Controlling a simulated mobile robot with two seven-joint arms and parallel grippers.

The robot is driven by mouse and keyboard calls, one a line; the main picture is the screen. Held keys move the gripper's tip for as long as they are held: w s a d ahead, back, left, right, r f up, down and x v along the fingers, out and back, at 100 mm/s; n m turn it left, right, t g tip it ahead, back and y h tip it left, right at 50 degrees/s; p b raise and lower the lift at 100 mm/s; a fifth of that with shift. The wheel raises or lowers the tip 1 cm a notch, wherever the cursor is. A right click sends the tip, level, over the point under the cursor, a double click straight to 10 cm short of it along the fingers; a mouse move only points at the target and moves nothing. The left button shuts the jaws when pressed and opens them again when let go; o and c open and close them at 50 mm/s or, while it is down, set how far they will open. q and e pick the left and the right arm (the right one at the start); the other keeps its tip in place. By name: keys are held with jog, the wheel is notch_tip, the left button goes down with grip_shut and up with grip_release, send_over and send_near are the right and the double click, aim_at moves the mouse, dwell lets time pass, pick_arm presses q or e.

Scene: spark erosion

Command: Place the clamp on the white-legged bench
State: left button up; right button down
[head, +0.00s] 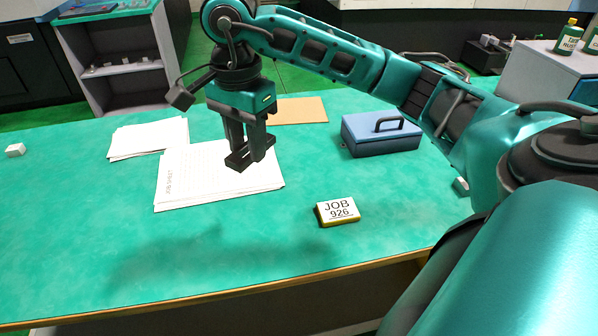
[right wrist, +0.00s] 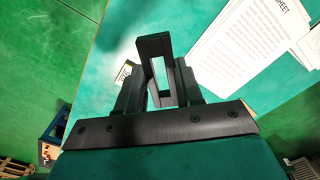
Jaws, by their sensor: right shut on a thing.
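My right gripper (head: 247,138) is shut on the clamp (head: 238,162), a small dark angular piece, and holds it above the green-topped bench (head: 110,245). In the right wrist view the clamp (right wrist: 152,44) shows as a black rectangular frame between the two fingers, with an opening through its middle. In the head view it hangs over the stack of white job sheets (head: 180,185), and a gap to the paper is hard to judge. The legs of this bench are hidden, so their colour cannot be told. My left gripper is not in view.
A yellow-edged JOB 926 block (head: 339,211) lies near the front edge. A blue box with a handle (head: 380,137), a brown sheet (head: 298,110), more papers (head: 148,138) and a small white block (head: 15,150) are on the bench. The front left is clear.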

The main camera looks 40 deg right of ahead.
send_over(260, 229)
notch_tip(260, 229, down, 15)
jog(key=shift+s+r+b, duration=0.1)
jog(key=shift+b, duration=0.35)
jog(key=shift+f, duration=2.55)
jog(key=shift+f+b, duration=0.2)
jog(key=shift+b, duration=0.2)
jog(key=c, duration=0.7)
grip_release()
jog(key=shift+c, duration=0.2)
jog(key=shift+r+p, duration=0.2)
jog(key=shift+p, duration=0.1)
jog(key=shift+r, duration=0.35)
notch_tip(260, 229, up, 11)
jog(key=shift+r+p, duration=0.15)
jog(key=shift+p, duration=0.2)
